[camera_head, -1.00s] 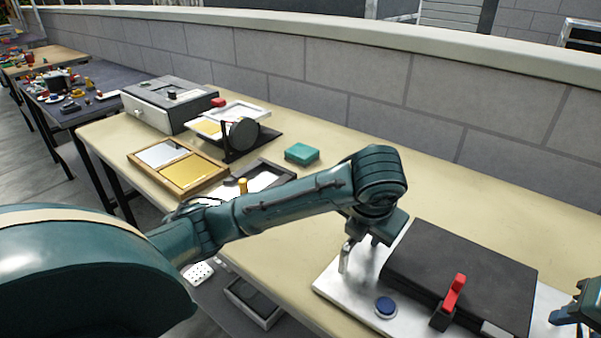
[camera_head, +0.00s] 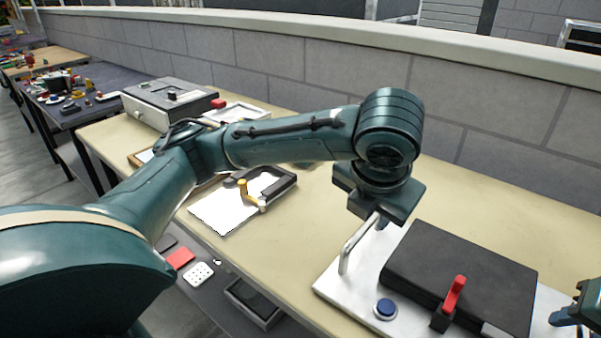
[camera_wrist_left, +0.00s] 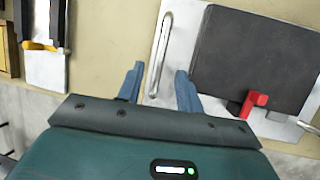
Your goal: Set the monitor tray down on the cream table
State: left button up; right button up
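The monitor tray (camera_head: 345,280) is a pale silver plate lying on the cream table (camera_head: 285,255). It carries a black flat box (camera_head: 465,275), a red lever (camera_head: 454,294) and a blue button (camera_head: 385,308). A silver bar handle (camera_head: 352,247) stands at its left end. My left gripper (camera_head: 380,218) is above the handle in the head view. In the left wrist view my left gripper (camera_wrist_left: 160,74) is open, its blue fingers on either side of the handle (camera_wrist_left: 161,50) and apart from it. My right gripper (camera_head: 575,312) shows only partly at the tray's right end; its fingertips are unclear.
A white board in a dark frame (camera_head: 225,208) with a yellow-handled piece lies left on the table. A grey box (camera_head: 165,100) stands farther back. A stone wall (camera_head: 300,75) runs behind. The table behind the tray is clear.

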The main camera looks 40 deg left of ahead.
pick_arm(q)
jog(key=v, duration=0.2)
jog(key=shift+s+r, duration=0.15)
jog(key=shift+r, duration=0.2)
pick_arm(e)
jog(key=v, duration=1.2)
